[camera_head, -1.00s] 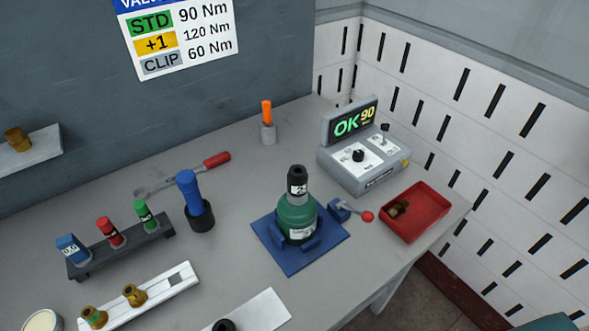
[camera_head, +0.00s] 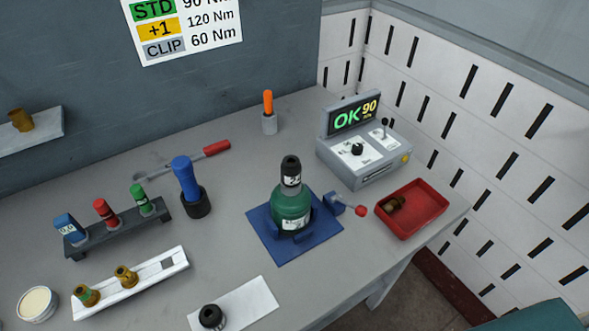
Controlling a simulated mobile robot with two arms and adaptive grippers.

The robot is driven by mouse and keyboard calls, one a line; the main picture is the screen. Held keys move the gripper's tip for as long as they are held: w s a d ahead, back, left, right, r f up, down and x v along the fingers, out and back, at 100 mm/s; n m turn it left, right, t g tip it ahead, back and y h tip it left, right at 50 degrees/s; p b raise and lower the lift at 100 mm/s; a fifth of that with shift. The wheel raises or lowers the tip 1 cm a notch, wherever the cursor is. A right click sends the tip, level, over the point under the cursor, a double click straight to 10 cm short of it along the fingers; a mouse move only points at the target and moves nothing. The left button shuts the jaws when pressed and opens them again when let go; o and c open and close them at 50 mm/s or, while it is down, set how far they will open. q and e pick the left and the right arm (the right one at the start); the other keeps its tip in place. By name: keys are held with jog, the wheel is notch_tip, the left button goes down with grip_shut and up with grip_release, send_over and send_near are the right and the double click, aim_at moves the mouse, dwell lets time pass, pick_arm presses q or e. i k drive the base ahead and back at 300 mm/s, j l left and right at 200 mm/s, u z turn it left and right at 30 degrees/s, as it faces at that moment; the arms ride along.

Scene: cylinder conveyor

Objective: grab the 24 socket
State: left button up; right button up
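A black socket (camera_head: 290,172) with a white label stands upright on the valve of a green cylinder (camera_head: 291,211). The label seems to start with a 2, but I cannot read it fully. The cylinder stands in a blue clamp base (camera_head: 262,233) on the grey table. Blue, red (camera_head: 105,211) and green (camera_head: 141,197) capped pieces stand in a dark rack (camera_head: 122,232) at the left. The blue one (camera_head: 69,228) has a label too small to read surely. Neither of my grippers is in view.
A blue-handled tool (camera_head: 186,177) stands in a black cup. A grey control box (camera_head: 365,160) reads OK 90. A red tray (camera_head: 424,220) holds a brass piece. A white rail (camera_head: 150,285) holds brass fittings. A black ring (camera_head: 211,316) sits on a white mat (camera_head: 252,304).

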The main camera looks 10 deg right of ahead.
aim_at(291, 175)
jog(key=k+l+u, duration=0.15)
jog(key=l, duration=0.2)
jog(key=l+u, duration=0.15)
jog(key=l, duration=0.2)
jog(key=k+l+u, duration=0.15)
jog(key=l, duration=0.2)
jog(key=k+l+u, duration=0.2)
jog(key=i+l, duration=0.1)
jog(key=l, duration=0.05)
